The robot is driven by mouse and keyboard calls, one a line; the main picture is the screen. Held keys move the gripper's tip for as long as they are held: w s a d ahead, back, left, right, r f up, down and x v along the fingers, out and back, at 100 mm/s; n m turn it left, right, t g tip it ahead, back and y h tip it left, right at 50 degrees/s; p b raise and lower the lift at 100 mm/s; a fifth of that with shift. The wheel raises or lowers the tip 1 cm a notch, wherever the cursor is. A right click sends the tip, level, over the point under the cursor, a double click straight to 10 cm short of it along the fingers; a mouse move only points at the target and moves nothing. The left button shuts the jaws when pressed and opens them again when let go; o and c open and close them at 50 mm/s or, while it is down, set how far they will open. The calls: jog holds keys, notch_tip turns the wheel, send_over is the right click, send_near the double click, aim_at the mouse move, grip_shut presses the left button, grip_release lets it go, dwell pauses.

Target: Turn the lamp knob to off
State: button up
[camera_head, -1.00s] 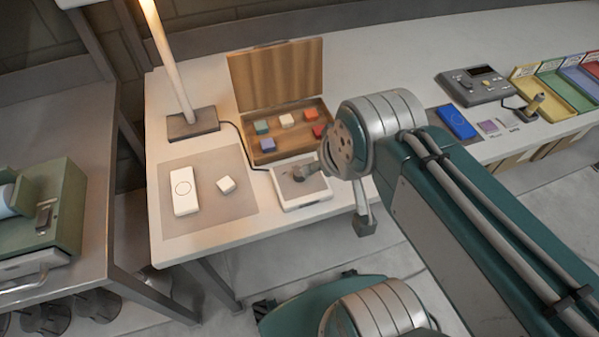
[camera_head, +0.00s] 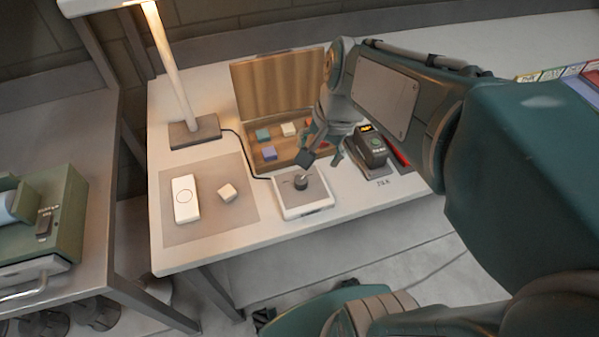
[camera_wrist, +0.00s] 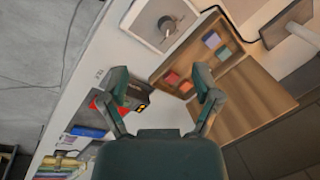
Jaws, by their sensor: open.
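The lamp knob (camera_head: 300,183) is a dark round knob on a white control box (camera_head: 318,207) near the table's front edge. In the wrist view the knob (camera_wrist: 167,25) and its box (camera_wrist: 143,17) lie at the top, beyond the fingertips. A cable runs from the box to the lamp (camera_head: 170,65), which glows at its top. My gripper (camera_head: 321,159) is open and empty, above and just behind the knob in the head view. Its two spread fingers also show in the wrist view (camera_wrist: 161,78). I see no contact with the knob.
An open wooden box (camera_head: 275,88) with several coloured blocks stands behind the control box. A black device (camera_head: 369,150) is close on the right.

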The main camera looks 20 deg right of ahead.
aim_at(301, 179)
jog(key=w+d+f+m+g+y, duration=0.3)
jog(key=w+f+m, duration=0.4)
jog(key=m, duration=0.2)
jog(key=x, duration=1)
jog(key=shift+w+f, duration=0.25)
jog(key=shift+f, duration=0.2)
grip_shut()
